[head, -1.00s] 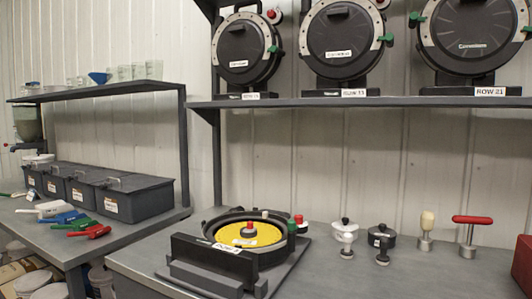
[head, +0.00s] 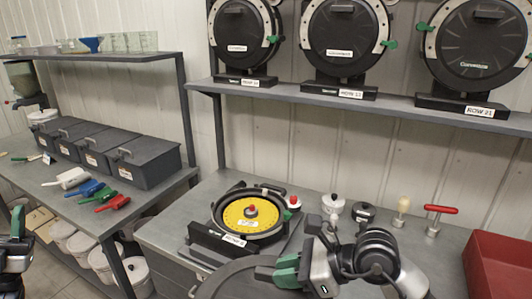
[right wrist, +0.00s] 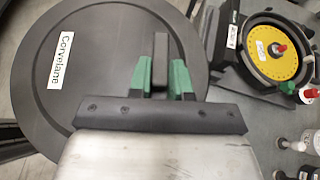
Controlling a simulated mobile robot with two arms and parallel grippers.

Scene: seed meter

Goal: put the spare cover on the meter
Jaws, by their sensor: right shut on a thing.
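The meter (head: 222,238) lies open on the bench, its yellow disc (head: 236,223) and red centre knob (head: 251,209) uncovered. In the right wrist view the meter's yellow disc (right wrist: 262,62) shows at upper right. The spare cover (head: 235,282), a round dark plate marked "Corvelane", is at the bottom of the head view, in front of the meter and apart from it. It fills the left of the right wrist view (right wrist: 95,45). My right gripper (head: 284,270) is shut on the cover's raised grip (right wrist: 160,60). My left gripper (head: 17,222) shows partly at the left edge; its jaws are unclear.
Closed meters stand on the shelf (head: 300,92) above. Behind my right arm are small knobbed parts, a pale-handled tool (head: 402,208) and a red T-handle tool (head: 437,215). A red bin (head: 495,262) is at right. Dark boxes and scoops fill the left bench (head: 60,212).

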